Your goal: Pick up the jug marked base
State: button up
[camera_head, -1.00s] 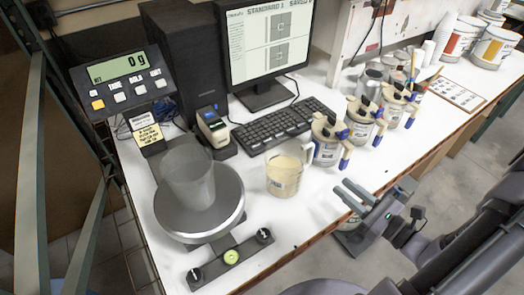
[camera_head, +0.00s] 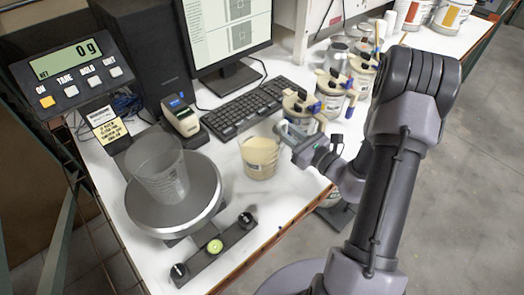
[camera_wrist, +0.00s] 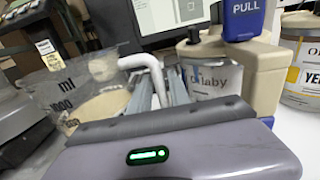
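The clear jug (camera_head: 259,160) holds cream-coloured liquid and stands upright on the white bench, right of the scale. In the wrist view the jug (camera_wrist: 90,108) is at the left, with "ml 1000" marks and its pale handle (camera_wrist: 143,64) towards me. I cannot read the word base on it. My gripper (camera_head: 290,138) is at the jug's handle side, low over the bench. In the wrist view its grey fingers (camera_wrist: 160,88) look apart, with the handle's lower part at or between them. Whether they touch it is hidden.
A scale (camera_head: 196,200) with an empty clear cup (camera_head: 160,170) stands to the left. A colorant canister (camera_head: 300,110) with a blue-tipped spout stands close behind my gripper, with more beyond. A keyboard (camera_head: 245,108) and label printer (camera_head: 182,118) lie behind the jug.

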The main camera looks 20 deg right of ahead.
grip_shut()
dwell(1.4)
